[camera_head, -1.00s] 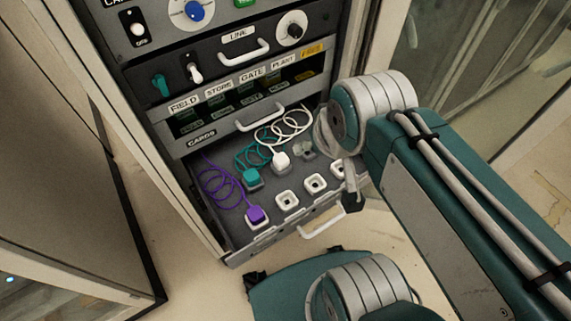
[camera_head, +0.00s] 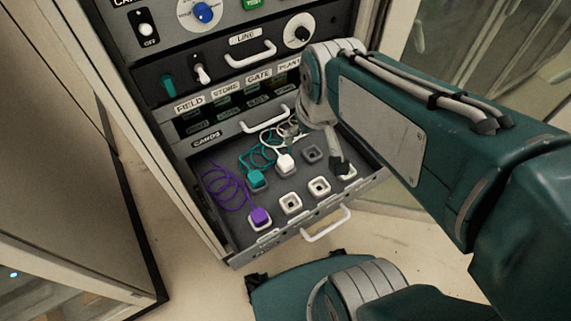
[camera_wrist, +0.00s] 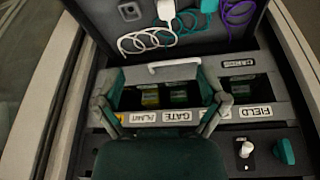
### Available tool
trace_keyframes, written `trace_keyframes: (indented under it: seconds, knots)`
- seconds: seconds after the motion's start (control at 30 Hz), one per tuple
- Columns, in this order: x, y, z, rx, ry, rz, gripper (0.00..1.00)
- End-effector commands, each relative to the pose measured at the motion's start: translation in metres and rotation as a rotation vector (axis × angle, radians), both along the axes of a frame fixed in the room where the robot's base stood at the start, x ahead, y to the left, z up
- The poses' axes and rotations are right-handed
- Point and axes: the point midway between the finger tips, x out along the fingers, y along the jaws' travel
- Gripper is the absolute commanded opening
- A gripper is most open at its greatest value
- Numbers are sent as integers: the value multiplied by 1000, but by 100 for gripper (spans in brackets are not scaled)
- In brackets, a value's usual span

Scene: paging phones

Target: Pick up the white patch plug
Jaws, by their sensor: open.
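The white patch plug (camera_head: 285,163) stands in the open drawer, beside the teal plug (camera_head: 257,179), with its coiled white cord behind it. In the wrist view the white plug (camera_wrist: 167,12) is at the top edge and partly cut off. My gripper (camera_wrist: 162,100) is open and empty, its two fingers spread in front of the label row. The plug lies beyond the fingertips, apart from them. In the head view one finger (camera_head: 338,160) shows over the drawer's right side, to the right of the plug. The rest of the gripper is partly hidden by my arm.
A purple plug (camera_head: 260,217) stands at the drawer's front left. Empty white sockets (camera_head: 291,204) line the front, and a grey socket (camera_head: 311,154) is right of the white plug. The card panel's handle (camera_head: 265,120) and the drawer's handle (camera_head: 327,225) stick out.

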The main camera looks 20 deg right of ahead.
Motion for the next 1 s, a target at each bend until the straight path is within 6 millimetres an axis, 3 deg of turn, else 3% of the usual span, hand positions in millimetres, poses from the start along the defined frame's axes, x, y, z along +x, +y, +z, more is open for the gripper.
trace_keyframes:
  seconds: [0.2,0.43,0.6,1.0]
  knots:
    - [41,6,-40,-18,137,73,91]
    - [74,13,-89,-30,261,144,91]
    - [85,15,-109,-34,303,171,91]
    - [85,16,-162,-33,311,174,91]
